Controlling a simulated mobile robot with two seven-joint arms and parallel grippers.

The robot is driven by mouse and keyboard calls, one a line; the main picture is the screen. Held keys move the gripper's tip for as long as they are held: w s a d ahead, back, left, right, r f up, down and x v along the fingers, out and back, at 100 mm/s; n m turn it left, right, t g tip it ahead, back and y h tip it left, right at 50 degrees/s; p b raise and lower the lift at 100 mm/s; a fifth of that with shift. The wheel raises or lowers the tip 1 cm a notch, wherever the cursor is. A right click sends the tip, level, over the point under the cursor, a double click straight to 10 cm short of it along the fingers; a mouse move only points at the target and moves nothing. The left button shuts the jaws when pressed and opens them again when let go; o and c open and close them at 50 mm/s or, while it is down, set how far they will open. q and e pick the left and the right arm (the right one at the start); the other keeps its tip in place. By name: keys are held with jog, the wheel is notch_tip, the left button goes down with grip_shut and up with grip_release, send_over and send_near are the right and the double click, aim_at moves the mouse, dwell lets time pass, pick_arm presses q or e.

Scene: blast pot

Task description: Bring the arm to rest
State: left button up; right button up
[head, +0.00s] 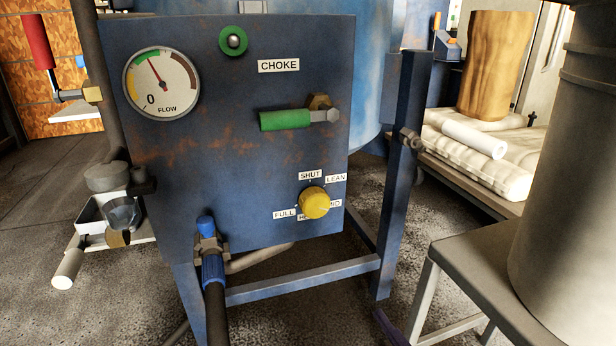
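Neither of my grippers shows in the head view, and no arm can be made out for certain. The blue panel (200,170) of the blast pot stands in front of me. It carries a flow gauge (161,84) with its needle tilted up and left into the green band. A green choke handle (286,120) lies level under the CHOKE label (278,66). A yellow knob (314,202) sits among the labels SHUT, LEAN, MID and FULL; it partly covers one label. A blue hose coupling (211,255) hangs at the panel's lower edge.
A grey stand (490,260) bearing a large grey drum (570,170) is at the right. A pallet with pale sacks (480,160) and a white roll (473,139) is behind. A small white tray (95,215) and red handle (37,42) are at the left.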

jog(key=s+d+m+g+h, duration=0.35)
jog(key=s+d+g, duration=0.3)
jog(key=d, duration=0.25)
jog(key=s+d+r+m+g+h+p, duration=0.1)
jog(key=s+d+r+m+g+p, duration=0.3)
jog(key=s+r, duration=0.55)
pick_arm(q)
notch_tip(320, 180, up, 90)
jog(key=p, duration=8.6)
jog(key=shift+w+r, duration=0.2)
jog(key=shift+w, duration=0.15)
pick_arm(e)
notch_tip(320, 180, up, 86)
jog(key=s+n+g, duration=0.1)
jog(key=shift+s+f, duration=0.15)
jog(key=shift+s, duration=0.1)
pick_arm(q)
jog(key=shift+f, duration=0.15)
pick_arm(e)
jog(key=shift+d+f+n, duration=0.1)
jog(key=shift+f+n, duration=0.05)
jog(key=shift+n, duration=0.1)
